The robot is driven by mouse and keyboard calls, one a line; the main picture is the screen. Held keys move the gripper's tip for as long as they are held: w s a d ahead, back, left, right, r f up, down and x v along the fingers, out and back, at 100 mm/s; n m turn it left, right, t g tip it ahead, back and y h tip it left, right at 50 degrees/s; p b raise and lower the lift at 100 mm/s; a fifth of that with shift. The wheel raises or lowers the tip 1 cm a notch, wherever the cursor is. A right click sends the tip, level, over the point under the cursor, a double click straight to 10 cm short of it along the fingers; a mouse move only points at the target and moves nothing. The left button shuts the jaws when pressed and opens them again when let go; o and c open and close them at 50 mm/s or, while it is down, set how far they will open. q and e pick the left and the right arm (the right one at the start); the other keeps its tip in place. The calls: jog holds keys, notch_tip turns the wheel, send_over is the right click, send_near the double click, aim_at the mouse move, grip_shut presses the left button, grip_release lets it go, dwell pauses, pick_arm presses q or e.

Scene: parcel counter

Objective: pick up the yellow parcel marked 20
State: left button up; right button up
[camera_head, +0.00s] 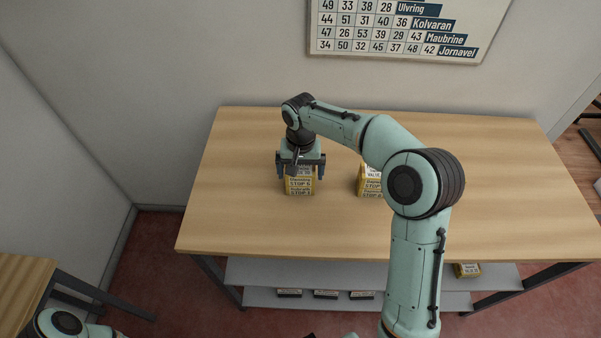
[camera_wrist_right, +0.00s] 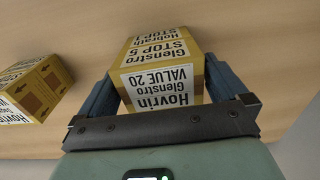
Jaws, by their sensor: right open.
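The yellow parcel marked VALUE 20 (camera_head: 299,186) stands on the wooden counter, left of its middle. In the right wrist view the parcel (camera_wrist_right: 160,66) shows a white label reading Hovrin, Glenstro, VALUE 20, and STOP lines on another face. My right gripper (camera_head: 301,166) is over it, pointing down. In the right wrist view my right gripper (camera_wrist_right: 160,90) is open, with one blue finger on each side of the parcel. I cannot tell whether either finger touches it. My left gripper is not in view; only part of that arm shows at the bottom left.
A second yellow parcel (camera_head: 369,180) stands to the right on the counter (camera_head: 500,190), partly behind my right arm; it also shows in the right wrist view (camera_wrist_right: 45,88). Another yellow parcel (camera_head: 467,270) is on the shelf below. A wall chart (camera_head: 400,30) hangs behind. The counter's left end is clear.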

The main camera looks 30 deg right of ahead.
jog(key=c, duration=0.9)
jog(key=shift+o, duration=0.2)
jog(key=shift+r, duration=0.2)
